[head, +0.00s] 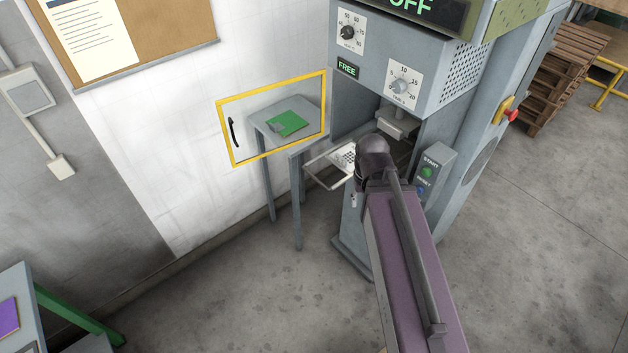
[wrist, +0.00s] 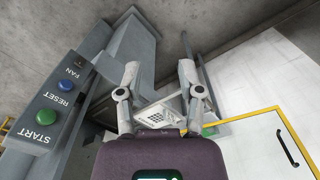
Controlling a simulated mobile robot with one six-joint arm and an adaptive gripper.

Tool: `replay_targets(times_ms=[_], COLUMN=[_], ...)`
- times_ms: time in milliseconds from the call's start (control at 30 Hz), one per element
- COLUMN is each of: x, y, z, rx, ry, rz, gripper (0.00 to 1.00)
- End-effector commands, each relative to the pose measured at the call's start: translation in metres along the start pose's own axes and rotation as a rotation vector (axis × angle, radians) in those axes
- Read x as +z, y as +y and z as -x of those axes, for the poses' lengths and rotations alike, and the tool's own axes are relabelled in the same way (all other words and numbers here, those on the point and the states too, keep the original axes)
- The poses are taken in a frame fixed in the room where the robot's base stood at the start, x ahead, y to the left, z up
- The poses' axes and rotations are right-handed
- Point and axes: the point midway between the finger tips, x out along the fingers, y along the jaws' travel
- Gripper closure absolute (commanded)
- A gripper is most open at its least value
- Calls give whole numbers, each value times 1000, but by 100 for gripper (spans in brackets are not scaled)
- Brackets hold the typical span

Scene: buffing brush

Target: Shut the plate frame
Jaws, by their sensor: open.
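A pale frame (head: 315,179) with thin bars sticks out of the machine's front opening in the head view, at the left of my arm. A light plate with a grid of holes (head: 345,156) lies at its inner end. In the wrist view the holed plate (wrist: 167,112) shows between and beyond my fingers. My gripper (wrist: 159,70) is open, its two fingers apart and nothing seen held between them. In the head view my wrist hides the fingers and part of the frame. I cannot tell whether a finger touches the frame.
The yellow-edged clear door (head: 229,161) with a black handle stands swung open at the left. Behind it a grey stand (head: 262,125) bears a green piece (head: 288,123). The START/RESET box (head: 433,172) is close at the right of my wrist. The floor in front is clear.

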Motion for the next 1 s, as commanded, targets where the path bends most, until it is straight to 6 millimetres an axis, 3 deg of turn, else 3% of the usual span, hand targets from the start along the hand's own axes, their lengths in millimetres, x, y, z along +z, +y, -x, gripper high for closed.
replay_targets(times_ms=[33,133,267,467,767,1000], x=[0,-2,-8,-28,-65,-92], y=[0,-2,-7,-24,-69,-115], z=[0,-3,-10,-30,-60,-77], rx=[1,8,40,145,374,570], ry=[0,1,2,-3,-58,-152], rz=[2,23,101,359,902,1325], gripper=[73,100,100,100,100,100])
